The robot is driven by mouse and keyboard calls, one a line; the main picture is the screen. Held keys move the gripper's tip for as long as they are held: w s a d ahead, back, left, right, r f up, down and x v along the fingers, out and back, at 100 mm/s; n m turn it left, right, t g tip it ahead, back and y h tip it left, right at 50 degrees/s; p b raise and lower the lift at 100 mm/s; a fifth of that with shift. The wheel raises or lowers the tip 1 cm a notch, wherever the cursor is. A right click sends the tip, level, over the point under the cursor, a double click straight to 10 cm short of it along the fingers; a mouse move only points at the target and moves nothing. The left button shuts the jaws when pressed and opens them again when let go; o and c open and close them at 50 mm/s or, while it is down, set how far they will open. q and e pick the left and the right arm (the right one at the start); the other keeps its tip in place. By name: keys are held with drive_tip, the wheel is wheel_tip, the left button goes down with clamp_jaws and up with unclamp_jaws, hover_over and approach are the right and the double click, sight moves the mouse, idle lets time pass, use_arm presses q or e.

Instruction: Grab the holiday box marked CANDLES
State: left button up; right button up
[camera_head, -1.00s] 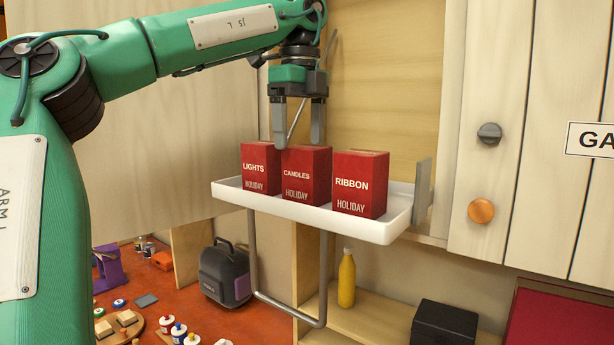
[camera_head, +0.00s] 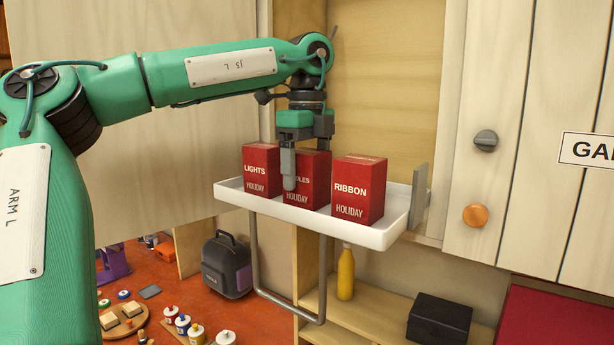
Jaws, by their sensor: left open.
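Three red boxes marked HOLIDAY stand upright in a row on a white tray shelf (camera_head: 385,238). The CANDLES box (camera_head: 314,175) is the middle one, between the LIGHTS box (camera_head: 262,172) on the left and the RIBBON box (camera_head: 358,190) on the right. My left gripper (camera_head: 300,165) points down over the CANDLES box with its jaws open. One grey finger hangs in front of the box and covers the first letters of its label; the other finger is mostly hidden behind the box. I cannot tell whether either finger touches it. My right gripper is out of view.
A grey upright plate (camera_head: 419,198) stands at the tray's right end. Wooden doors with a grey knob (camera_head: 486,140) and an orange knob (camera_head: 476,215) are to the right. Below are a yellow bottle (camera_head: 346,274) and a black box (camera_head: 439,321).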

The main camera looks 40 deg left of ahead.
use_arm(q)
drive_tip(key=c, duration=1.1)
drive_tip(key=shift+c, duration=0.2)
